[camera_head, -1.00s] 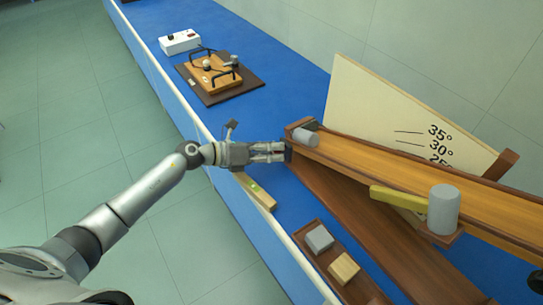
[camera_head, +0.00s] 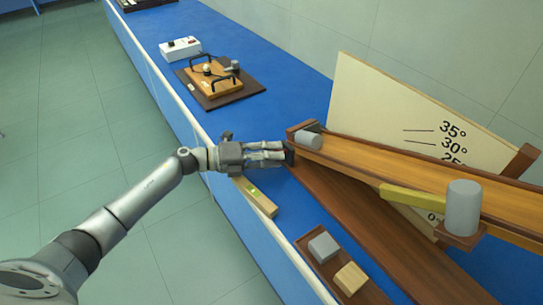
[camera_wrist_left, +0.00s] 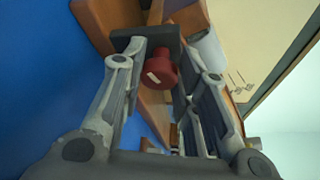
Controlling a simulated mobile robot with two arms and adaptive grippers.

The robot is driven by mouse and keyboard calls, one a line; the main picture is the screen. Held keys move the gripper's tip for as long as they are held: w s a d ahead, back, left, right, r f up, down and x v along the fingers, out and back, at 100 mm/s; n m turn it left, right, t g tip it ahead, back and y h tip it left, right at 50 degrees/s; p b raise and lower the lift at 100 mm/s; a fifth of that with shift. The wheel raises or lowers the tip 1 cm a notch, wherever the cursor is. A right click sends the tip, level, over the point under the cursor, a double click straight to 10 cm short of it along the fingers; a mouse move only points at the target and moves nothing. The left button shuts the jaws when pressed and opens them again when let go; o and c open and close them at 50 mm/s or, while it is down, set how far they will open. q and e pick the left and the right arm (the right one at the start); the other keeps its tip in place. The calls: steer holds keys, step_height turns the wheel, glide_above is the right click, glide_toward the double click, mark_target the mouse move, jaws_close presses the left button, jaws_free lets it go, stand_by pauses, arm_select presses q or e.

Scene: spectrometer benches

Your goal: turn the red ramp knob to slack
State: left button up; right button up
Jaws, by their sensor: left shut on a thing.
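The red ramp knob (camera_wrist_left: 160,73) shows in the left wrist view between my left gripper's fingers, with a pale mark on its face. My left gripper (camera_head: 284,154) is shut on the knob at the near left end of the wooden ramp (camera_head: 385,170). In the head view the fingers hide the knob. A grey cylinder (camera_head: 308,140) lies at this end of the ramp. A pale angle board (camera_head: 385,110) with 35° and 30° marks stands behind it. My right gripper is not in view.
A grey upright cylinder (camera_head: 463,207) stands on a small bracket at the ramp's side. A tray (camera_head: 318,262) with a grey and a wooden block, and a level (camera_head: 260,199), lie near the bench edge. A wooden apparatus (camera_head: 213,80) and white box (camera_head: 180,47) stand farther back.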

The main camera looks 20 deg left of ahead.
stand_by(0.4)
arm_select(q)
steer(key=o, duration=1)
steer(key=shift+o, duration=0.2)
steer(key=shift+a, duration=0.1)
steer(key=v, duration=1.2)
steer(key=shift+w, duration=0.1)
